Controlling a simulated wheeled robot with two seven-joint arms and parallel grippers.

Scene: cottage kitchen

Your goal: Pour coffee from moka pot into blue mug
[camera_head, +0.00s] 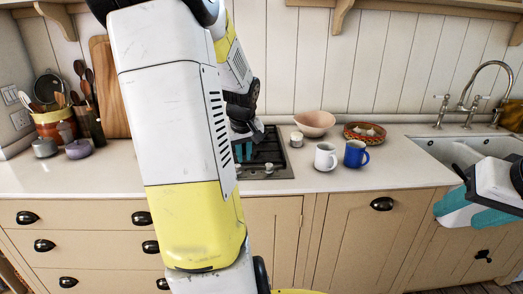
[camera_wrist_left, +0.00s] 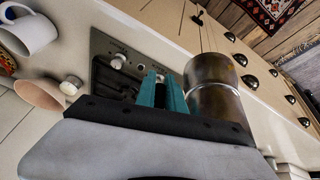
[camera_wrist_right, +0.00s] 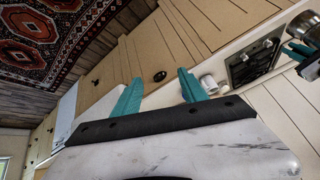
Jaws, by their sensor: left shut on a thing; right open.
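The metallic moka pot (camera_wrist_left: 212,82) is beside the teal fingers of my left gripper (camera_wrist_left: 163,85). The left gripper is shut on it, seemingly at its handle, which the fingers hide. The right wrist view also shows the pot (camera_wrist_right: 304,25) near the hob; I cannot tell whether it is raised. In the head view my left arm hides the pot, and the left gripper (camera_head: 243,150) is above the hob. The blue mug (camera_head: 355,155) stands upright on the counter, right of the hob. My right gripper (camera_wrist_right: 160,85) is open and empty, in front of the sink in the head view.
A white mug (camera_head: 325,157) stands just left of the blue mug. A pink bowl (camera_head: 314,123), a small jar (camera_head: 296,139) and a patterned basket (camera_head: 364,132) are behind them. The hob (camera_head: 272,160) is to their left, the sink (camera_head: 455,150) to the right. Counter before the mugs is clear.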

